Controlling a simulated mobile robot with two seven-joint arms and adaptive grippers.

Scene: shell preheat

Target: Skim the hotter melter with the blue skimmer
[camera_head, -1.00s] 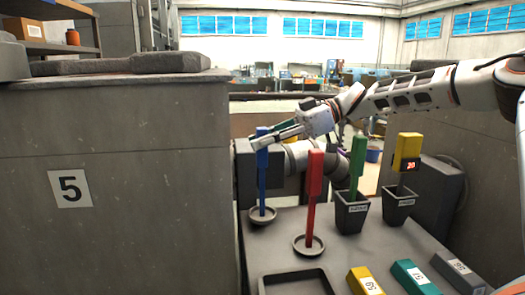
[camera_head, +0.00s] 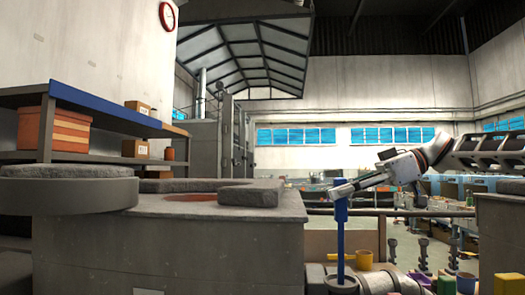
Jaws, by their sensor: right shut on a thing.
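My right gripper (camera_head: 343,189) is shut on the top of the blue skimmer's handle (camera_head: 341,230). The skimmer hangs upright, right of the grey melter block. Its lower end is not clear against the objects at the bottom edge. The melter block (camera_head: 165,240) fills the lower left. A reddish-brown opening (camera_head: 195,198) shows in its top, with a grey slab (camera_head: 250,193) around its right side. I cannot read any temperature here, nor tell which melter is hotter. My left gripper is not in view.
A round grey slab (camera_head: 65,192) stands at the far left. Behind it, a shelf (camera_head: 85,102) holds an orange box (camera_head: 55,128) and small cartons. A canopy (camera_head: 255,50) hangs overhead. A rail runs behind the skimmer. Low coloured objects stand at the bottom right.

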